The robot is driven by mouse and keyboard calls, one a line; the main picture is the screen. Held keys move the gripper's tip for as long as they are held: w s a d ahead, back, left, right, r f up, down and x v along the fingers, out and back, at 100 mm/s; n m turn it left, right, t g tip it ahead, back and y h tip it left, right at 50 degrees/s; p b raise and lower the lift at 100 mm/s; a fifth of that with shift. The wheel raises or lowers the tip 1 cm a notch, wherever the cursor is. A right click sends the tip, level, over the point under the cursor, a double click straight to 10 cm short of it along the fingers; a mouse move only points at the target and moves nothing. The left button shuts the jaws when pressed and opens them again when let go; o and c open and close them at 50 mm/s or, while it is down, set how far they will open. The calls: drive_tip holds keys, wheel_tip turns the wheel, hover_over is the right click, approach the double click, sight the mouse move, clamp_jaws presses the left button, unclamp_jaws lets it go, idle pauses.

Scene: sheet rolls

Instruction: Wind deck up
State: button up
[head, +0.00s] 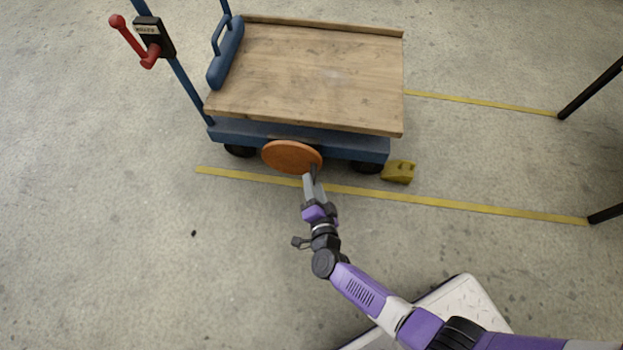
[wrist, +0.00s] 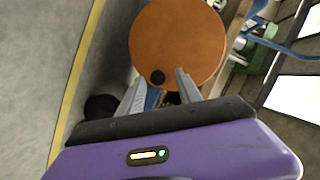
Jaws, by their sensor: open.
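The wooden deck (head: 310,75) sits level on a blue wheeled cart (head: 235,132), low over its frame. An orange round wheel (head: 288,156) is on the cart's near side. It fills the upper middle of the wrist view (wrist: 180,40). A small dark knob (wrist: 157,77) stands near the wheel's rim. My gripper (head: 314,180) is at the wheel's lower right edge. In the wrist view its two fingers (wrist: 161,88) are open, one on each side of the knob. I cannot tell whether either finger touches it.
A yellow chock (head: 398,172) is on the floor by the cart's right wheel. Yellow floor lines (head: 450,204) run in front of and beyond the cart. A red lever (head: 132,42) is on the cart's left post. Dark legs (head: 590,90) stand at right.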

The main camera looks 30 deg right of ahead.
drive_tip(key=shift+b+x, duration=0.55)
drive_tip(key=shift+x, duration=0.95)
drive_tip(key=shift+c, duration=0.2)
clamp_jaws()
drive_tip(key=shift+w+a+r, duration=0.15)
drive_tip(key=shift+a+r, duration=0.05)
